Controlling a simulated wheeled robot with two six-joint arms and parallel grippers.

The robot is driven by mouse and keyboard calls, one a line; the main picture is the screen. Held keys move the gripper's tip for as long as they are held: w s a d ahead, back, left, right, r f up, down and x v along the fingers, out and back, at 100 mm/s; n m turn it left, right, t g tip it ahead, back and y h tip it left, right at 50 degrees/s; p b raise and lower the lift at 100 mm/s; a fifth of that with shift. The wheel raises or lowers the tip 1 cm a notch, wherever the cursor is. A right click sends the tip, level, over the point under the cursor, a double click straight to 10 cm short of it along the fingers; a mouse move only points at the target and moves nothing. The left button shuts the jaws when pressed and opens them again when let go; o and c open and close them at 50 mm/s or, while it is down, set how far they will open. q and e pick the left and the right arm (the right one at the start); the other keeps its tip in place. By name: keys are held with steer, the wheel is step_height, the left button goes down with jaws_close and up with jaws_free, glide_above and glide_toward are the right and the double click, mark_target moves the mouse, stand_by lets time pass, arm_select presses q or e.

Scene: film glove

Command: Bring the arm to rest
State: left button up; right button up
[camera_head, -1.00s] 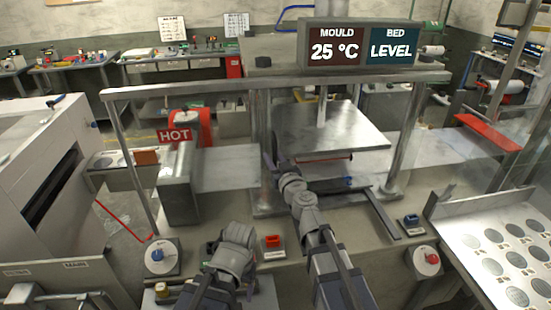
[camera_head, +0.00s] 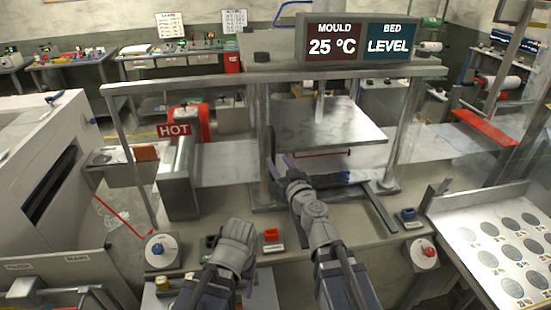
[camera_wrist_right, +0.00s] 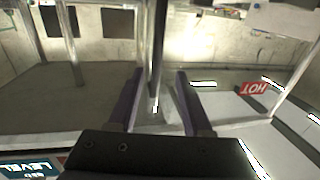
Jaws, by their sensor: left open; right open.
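My right arm reaches from the lower middle of the head view up to the press. Its right gripper (camera_head: 281,168) is open and empty, with the two fingers spread in front of the press plate (camera_head: 330,130). In the right wrist view the two purple fingers (camera_wrist_right: 158,105) stand apart with nothing held, and a metal post shows beyond them. My left gripper (camera_head: 237,240) is low in the head view, near the front of the bench. Its wrist hides most of its jaws, and I see nothing held.
The press frame has metal posts (camera_head: 265,120) close to my right gripper. A tray of discs (camera_head: 470,210) lies at right.

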arm_select(q)
steer(key=shift+s, duration=0.25)
steer(key=shift+w, duration=0.1)
arm_select(e)
steer(key=shift+s+d, duration=0.2)
steer(key=shift+s, duration=0.45)
